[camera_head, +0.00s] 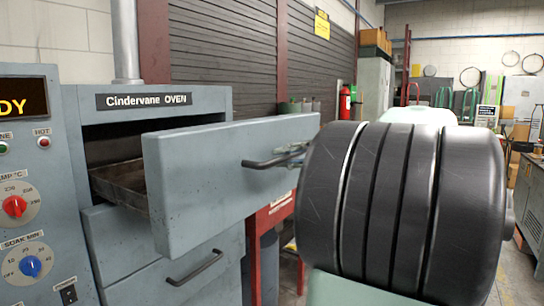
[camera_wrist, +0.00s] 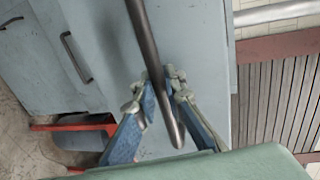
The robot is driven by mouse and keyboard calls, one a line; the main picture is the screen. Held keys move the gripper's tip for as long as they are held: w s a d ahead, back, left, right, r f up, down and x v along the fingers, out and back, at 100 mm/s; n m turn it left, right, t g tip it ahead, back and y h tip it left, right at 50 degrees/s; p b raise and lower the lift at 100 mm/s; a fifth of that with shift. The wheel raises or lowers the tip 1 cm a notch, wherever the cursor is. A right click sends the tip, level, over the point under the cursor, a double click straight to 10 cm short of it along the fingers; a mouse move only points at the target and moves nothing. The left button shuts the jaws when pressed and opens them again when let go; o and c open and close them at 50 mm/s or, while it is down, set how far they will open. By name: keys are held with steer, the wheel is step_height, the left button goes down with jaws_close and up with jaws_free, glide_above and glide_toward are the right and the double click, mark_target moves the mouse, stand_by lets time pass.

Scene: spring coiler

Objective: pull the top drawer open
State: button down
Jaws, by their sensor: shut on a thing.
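The top drawer (camera_head: 230,178) of the grey Cindervane oven stands pulled well out, with its inner tray (camera_head: 122,184) partly showing behind the front panel. Its dark bar handle (camera_head: 265,163) is at the right part of the panel. My gripper (camera_head: 296,152) is at the handle's right end, mostly hidden behind my dark wrist. In the wrist view, my gripper's blue-padded fingers (camera_wrist: 161,104) lie on either side of the handle (camera_wrist: 147,45), shut on it. The drawer front (camera_wrist: 198,45) fills the middle behind them.
The lower drawer (camera_head: 165,262) is shut, and its handle (camera_head: 195,268) sits below the open one. A control panel (camera_head: 28,190) with red and blue knobs stands at the left. A red stand (camera_head: 272,225) is beside the oven. A fire extinguisher (camera_head: 345,103) is farther back.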

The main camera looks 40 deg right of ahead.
steer(key=shift+s+d, duration=0.2)
steer(key=shift+s, duration=0.35)
steer(key=c, duration=2)
jaws_free()
steer(key=v, duration=1.2)
